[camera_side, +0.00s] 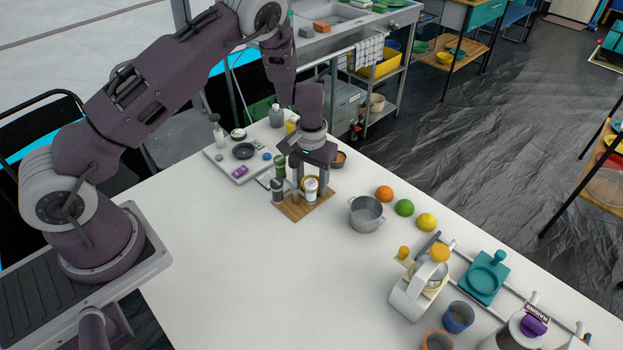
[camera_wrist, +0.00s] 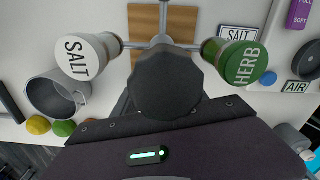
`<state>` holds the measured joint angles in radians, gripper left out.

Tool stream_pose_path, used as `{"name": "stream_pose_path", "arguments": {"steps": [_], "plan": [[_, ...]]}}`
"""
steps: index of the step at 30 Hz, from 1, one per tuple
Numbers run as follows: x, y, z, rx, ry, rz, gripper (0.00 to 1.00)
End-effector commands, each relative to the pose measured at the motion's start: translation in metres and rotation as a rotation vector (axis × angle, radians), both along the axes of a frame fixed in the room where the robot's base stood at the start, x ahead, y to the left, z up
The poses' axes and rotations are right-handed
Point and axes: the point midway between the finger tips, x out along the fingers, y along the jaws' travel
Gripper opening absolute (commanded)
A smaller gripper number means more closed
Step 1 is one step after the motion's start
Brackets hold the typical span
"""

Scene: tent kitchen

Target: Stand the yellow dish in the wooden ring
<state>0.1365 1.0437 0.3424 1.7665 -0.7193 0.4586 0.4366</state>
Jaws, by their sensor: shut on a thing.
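My gripper (camera_side: 308,174) is low over a spice rack on a wooden board (camera_side: 292,211). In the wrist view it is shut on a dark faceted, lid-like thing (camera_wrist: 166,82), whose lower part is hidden. A white SALT jar (camera_wrist: 82,55) and a green HERB jar (camera_wrist: 242,62) sit at either side on the rack's arms. In the side view a dark jar (camera_side: 277,190) stands at the rack's left. A yellow bowl (camera_side: 445,57) is on a far shelf; no yellow dish shows on the table. I see no wooden ring.
A grey pot (camera_side: 366,214), an orange (camera_side: 384,193), a green fruit (camera_side: 404,207) and a lemon (camera_side: 426,222) are right of the rack. A tray (camera_side: 222,163) with small items lies to its left. A cream machine (camera_side: 418,285) stands at the right. The front table is clear.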

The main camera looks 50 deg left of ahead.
Motion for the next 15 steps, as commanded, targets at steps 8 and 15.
{"name": "stream_pose_path", "arguments": {"steps": [8,15], "plan": [[0.000,0.000,0.003,0.000,-0.001,0.000,0.27],[0.000,0.000,0.013,-0.001,0.000,0.000,0.27]]}}
